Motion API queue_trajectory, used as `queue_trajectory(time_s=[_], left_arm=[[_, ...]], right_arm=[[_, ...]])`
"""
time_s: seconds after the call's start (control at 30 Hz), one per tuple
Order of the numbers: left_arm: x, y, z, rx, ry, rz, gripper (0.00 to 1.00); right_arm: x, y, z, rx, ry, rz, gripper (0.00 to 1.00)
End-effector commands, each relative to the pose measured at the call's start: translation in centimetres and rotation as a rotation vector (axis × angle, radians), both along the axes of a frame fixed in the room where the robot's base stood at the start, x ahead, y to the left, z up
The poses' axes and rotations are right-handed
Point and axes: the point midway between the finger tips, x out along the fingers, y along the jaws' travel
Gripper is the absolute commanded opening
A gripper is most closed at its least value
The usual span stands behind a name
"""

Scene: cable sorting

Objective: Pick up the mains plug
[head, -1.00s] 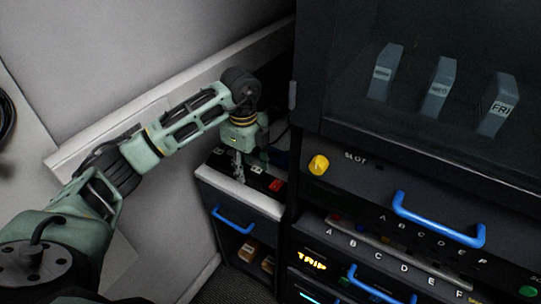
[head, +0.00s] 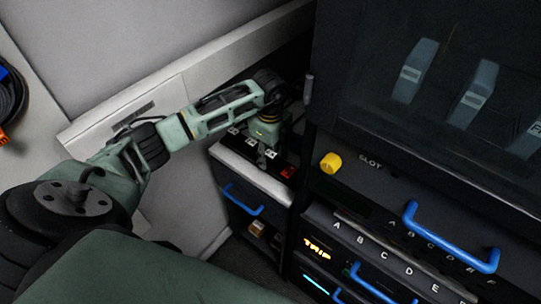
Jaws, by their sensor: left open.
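My left gripper (head: 264,160) points down over the top of a low cabinet, small and partly dark in the head view. It is open, just left of a red block (head: 288,172) on a dark strip with small white labels (head: 234,131). I cannot make out a mains plug there; the gripper and shadow hide part of the strip. I cannot tell whether anything lies between the fingers. My right gripper is not in view.
The low cabinet (head: 230,158) has a blue handle (head: 243,200). A tall dark rack with a yellow knob (head: 331,163) and blue handles (head: 450,240) stands close right of my gripper. A black cable coil (head: 10,95) hangs at far left.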

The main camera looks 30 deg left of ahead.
Motion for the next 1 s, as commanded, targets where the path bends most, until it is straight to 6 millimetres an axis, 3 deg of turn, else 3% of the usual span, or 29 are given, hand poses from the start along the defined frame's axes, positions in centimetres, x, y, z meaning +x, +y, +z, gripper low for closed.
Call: queue_trajectory(time_s=[0.07, 0.2, 0.53, 0.73, 1.0], left_arm=[[0.0, 0.0, -0.1, 0.000, -0.001, -0.001, 0.47], [0.0, 0.0, -0.1, 0.000, -0.001, -0.001, 0.46], [0.0, 0.0, 0.0, 0.000, -0.001, -0.001, 0.17], [0.0, 0.0, 0.0, 0.000, -0.001, -0.001, 0.00], [0.1, 0.0, 0.2, 0.000, -0.002, -0.001, 0.00]], right_arm=[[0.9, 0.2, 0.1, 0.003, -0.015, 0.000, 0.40], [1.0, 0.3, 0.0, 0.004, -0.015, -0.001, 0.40], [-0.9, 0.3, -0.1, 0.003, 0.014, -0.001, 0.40], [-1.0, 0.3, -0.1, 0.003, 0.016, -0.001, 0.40], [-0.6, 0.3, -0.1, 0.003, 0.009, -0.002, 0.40]])
